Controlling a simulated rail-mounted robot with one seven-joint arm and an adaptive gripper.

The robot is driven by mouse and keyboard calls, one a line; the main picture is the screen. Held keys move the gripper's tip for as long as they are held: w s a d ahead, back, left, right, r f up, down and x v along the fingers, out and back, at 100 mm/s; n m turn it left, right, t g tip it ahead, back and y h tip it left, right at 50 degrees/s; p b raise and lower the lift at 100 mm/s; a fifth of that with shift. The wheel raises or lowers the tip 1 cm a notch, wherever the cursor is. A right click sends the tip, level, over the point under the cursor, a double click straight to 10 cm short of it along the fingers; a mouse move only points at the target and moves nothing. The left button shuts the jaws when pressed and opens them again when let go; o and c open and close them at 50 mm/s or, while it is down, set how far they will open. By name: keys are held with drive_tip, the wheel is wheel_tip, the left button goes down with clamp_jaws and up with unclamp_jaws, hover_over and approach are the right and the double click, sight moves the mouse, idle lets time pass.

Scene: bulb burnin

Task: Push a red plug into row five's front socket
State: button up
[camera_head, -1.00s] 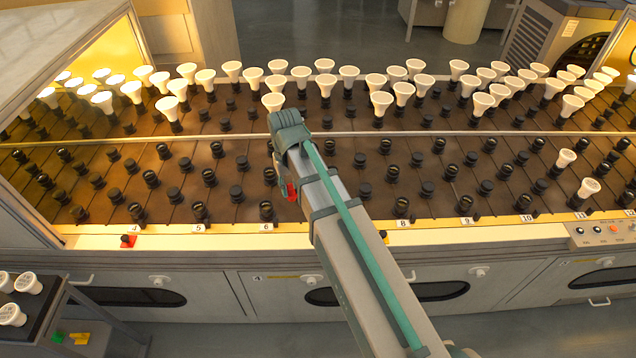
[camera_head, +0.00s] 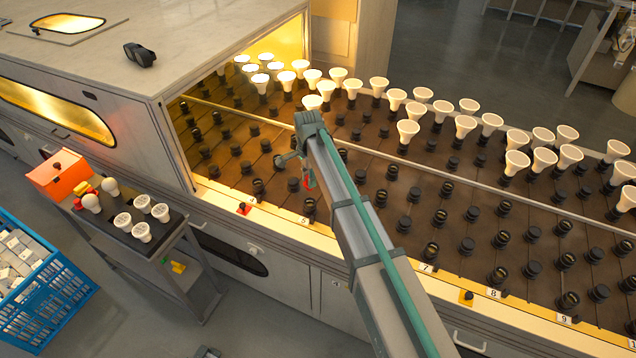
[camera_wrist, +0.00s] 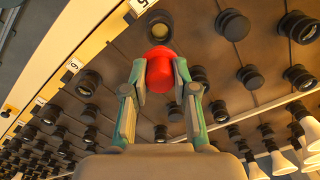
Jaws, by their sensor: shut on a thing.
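My gripper (camera_wrist: 160,78) is shut on a red plug (camera_wrist: 159,67), which shows between the fingertips in the wrist view. Row five's front socket (camera_wrist: 155,26) is a dark ring with an open mouth, beside the number 5 label (camera_wrist: 139,5). The plug is just short of it in the picture; the height gap cannot be told. In the head view that socket (camera_head: 309,207) stands behind its label on the front ledge.
Many dark sockets surround the gripper, some capped, and white bulbs (camera_head: 408,130) stand farther back. A cart (camera_head: 185,222) at left carries bulbs, plugs and an orange box (camera_head: 60,174).

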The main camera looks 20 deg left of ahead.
sight(309, 190)
drive_tip(key=shift+f+m, duration=0.1)
drive_tip(key=shift+m, duration=0.6)
drive_tip(key=shift+f+b, duration=1.15)
drive_tip(key=shift+f, duration=1.15)
drive_tip(key=shift+f+b, duration=0.3)
drive_tip(key=shift+f, duration=0.4)
drive_tip(key=shift+f, duration=0.35)
drive_tip(key=shift+f+b, duration=0.55)
drive_tip(key=shift+f, duration=0.45)
drive_tip(key=o, duration=1.1)
drive_tip(key=shift+r, duration=0.1)
wheel_tip(309, 190, up, 12)
